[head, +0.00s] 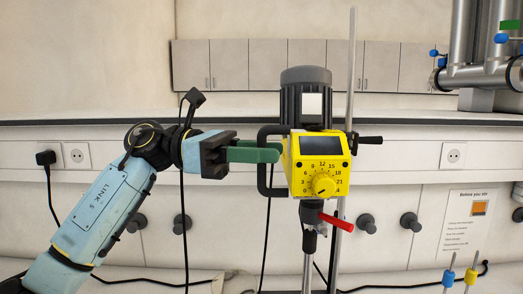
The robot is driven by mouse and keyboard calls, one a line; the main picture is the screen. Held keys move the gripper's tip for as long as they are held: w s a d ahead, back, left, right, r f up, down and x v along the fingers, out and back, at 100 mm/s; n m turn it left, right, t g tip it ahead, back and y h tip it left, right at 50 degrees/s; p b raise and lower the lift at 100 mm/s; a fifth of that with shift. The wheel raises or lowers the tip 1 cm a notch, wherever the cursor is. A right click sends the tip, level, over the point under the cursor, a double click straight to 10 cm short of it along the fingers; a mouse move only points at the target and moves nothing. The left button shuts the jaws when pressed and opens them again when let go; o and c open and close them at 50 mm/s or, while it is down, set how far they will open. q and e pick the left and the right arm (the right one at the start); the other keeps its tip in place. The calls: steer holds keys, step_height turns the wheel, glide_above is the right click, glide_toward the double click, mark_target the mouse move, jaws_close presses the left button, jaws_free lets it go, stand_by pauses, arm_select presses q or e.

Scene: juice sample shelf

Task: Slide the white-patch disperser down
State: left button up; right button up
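The disperser has a grey ribbed motor with a white patch (312,105) and a yellow control box (318,172) with a dial and dark display. It is mounted upright on a tall metal rod (351,70), its thin shaft pointing down. A dark bracket-shaped handle (264,180) sticks out on its left side. My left gripper (268,152) reaches in from the left with its green fingers level at this handle. The near finger covers part of the handle bar, so whether they are closed on it is hidden. My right gripper is out of view.
A black clamp knob (370,140) sticks out right of the rod, and a red lever (336,222) sits under the box. Bottles with yellow and blue parts (471,275) stand at lower right. Metal pipework (475,60) fills the upper right. Black cables hang nearby.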

arm_select(q)
jaws_close()
steer(key=shift+f, duration=0.1)
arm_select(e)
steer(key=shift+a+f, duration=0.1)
